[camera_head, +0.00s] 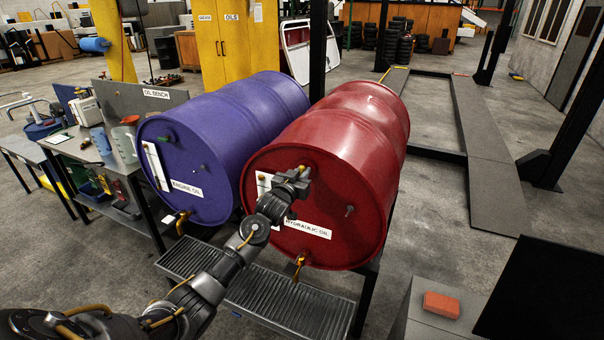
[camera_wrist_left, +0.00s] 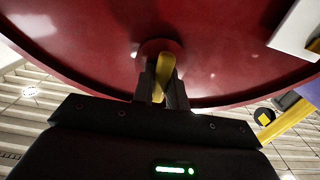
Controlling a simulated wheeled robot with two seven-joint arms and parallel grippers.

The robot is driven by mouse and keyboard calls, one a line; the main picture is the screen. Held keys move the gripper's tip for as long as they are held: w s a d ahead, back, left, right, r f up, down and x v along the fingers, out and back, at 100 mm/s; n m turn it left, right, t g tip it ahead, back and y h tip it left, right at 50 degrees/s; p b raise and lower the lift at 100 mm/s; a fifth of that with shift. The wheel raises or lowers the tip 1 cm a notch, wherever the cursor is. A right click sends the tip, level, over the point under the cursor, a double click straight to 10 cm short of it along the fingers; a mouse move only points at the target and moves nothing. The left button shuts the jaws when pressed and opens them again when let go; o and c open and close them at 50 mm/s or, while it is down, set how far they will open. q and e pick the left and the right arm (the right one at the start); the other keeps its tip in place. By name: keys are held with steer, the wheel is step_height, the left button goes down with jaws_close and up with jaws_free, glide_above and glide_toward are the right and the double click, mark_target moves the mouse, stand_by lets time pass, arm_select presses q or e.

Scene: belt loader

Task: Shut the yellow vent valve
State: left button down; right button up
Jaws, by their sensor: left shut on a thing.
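The red hydraulic oil drum (camera_head: 345,150) lies on its side on a stand, its round end facing me. In the left wrist view the yellow vent valve lever (camera_wrist_left: 166,66) stands out from the dark red drum face (camera_wrist_left: 90,45). My left gripper (camera_wrist_left: 163,88) is shut on this lever, a finger on each side. My right gripper is not in view.
A purple engine oil drum (camera_head: 215,120) lies to the left. A brass tap (camera_head: 299,264) hangs low on the red drum above a grated drip tray (camera_head: 285,300). An orange-red block (camera_head: 441,304) rests on a grey surface at lower right. Open floor lies right of the drums.

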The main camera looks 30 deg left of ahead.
arm_select(q)
steer(key=shift+m, duration=0.3)
steer(key=m, duration=0.3)
steer(key=shift+d+f+m+b, duration=0.1)
steer(key=shift+d+m+b, duration=0.05)
steer(key=shift+m+b, duration=0.2)
steer(key=m, duration=0.4)
steer(key=shift+d+m+b, duration=0.1)
steer(key=shift+m+b, duration=0.15)
steer(key=shift+b, duration=0.1)
steer(key=m, duration=0.2)
steer(key=m+b, duration=0.1)
steer(key=m, duration=0.1)
steer(key=shift+f+m, duration=0.2)
steer(key=shift+m, duration=0.1)
steer(key=shift+d+m+b, duration=0.1)
steer(key=shift+m+b, duration=0.45)
steer(key=shift+m, duration=1.65)
steer(key=c, duration=1.4)
jaws_free()
steer(key=shift+s, duration=0.1)
